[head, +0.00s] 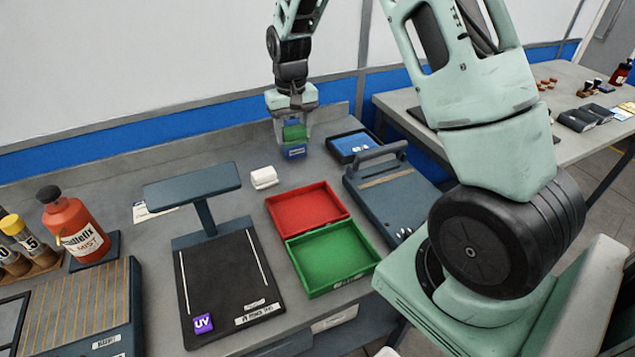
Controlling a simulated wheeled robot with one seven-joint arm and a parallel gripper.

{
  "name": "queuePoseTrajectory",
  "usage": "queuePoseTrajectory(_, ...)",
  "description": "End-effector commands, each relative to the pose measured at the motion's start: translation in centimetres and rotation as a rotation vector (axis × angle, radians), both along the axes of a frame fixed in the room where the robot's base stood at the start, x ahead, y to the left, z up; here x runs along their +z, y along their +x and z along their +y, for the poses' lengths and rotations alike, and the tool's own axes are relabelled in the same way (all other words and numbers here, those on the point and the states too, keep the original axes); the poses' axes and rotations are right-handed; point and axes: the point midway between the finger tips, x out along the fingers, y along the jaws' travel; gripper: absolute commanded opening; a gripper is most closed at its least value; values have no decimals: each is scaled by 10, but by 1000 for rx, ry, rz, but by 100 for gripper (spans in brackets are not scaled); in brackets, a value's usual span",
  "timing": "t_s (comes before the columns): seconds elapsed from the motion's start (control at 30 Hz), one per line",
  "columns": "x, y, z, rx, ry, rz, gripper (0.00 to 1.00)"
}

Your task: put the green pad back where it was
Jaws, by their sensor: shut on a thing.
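My gripper (293,138) is at the back of the bench, pointing down, with its jaws shut on the green pad (294,132). The pad shows as a small green block between the fingers; its sides are partly hidden by them. A small blue block (295,153) with a pale label shows directly below the pad. I cannot tell whether the two touch, or whether the blue block rests on the bench. An empty green tray (330,262) and an empty red tray (303,210) lie in front of the gripper.
A white block (263,177) sits left of the gripper, a blue-topped dark tray (354,145) right of it. A grey handled case (392,195) stands right. A red bottle (75,228) stands left.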

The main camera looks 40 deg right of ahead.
Motion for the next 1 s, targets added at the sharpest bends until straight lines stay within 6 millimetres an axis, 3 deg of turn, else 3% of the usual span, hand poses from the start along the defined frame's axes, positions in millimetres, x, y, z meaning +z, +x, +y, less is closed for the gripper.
queuePoseTrajectory(0.13, -9, -6, 0, 7, 0, 3, 34)
queuePoseTrajectory(0.4, -53, -6, -1, 6, 0, 4, 34)
queuePoseTrajectory(0.8, -95, -6, -1, 5, 0, 3, 34)
queuePoseTrajectory(1.0, -99, -5, -1, 5, -1, -1, 34)
